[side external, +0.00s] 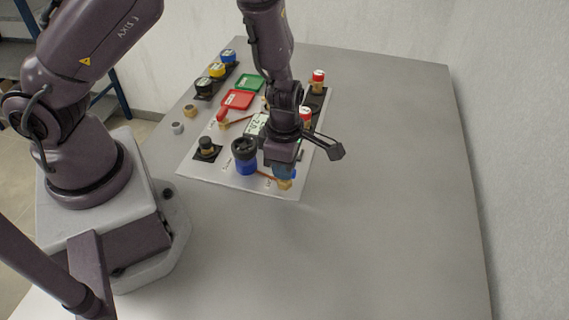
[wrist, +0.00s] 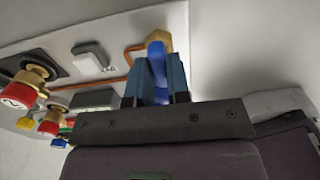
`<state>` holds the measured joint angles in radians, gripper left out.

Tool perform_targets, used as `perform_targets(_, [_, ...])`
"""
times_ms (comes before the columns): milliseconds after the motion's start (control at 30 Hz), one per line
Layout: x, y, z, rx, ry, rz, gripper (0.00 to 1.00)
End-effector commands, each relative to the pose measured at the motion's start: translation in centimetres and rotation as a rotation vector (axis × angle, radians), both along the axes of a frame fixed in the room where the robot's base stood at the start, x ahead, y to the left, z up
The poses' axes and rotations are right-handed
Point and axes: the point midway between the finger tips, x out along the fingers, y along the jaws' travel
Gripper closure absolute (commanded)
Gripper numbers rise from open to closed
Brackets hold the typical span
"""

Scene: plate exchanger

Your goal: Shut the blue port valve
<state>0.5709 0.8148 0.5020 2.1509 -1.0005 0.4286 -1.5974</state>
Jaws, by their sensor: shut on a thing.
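The blue port valve has a blue handle (wrist: 156,60) and a brass body (wrist: 156,38), seen at top centre in the wrist view. My gripper (wrist: 156,88) has its two fingers on either side of the blue handle and is shut on it. In the side external view my gripper (side external: 285,171) points down at the near right corner of the panel. The brass body (side external: 284,184) shows just below the fingers there, and most of the handle is hidden by them. The handle's exact angle cannot be told.
The pale panel (side external: 212,173) lies on a grey table (side external: 400,190). A black-and-blue knob (side external: 245,155) stands close left of my gripper. Red-topped valves (side external: 318,77) stand along the right side. Red (side external: 237,99) and green (side external: 249,82) pads lie farther back. The table to the right is clear.

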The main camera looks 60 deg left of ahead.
Motion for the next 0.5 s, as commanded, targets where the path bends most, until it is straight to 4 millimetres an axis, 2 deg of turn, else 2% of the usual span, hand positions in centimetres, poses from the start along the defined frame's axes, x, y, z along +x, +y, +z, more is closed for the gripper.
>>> perform_targets(500, [0.05,-0.09,0.08,-0.003,-0.001,0.031,1.0])
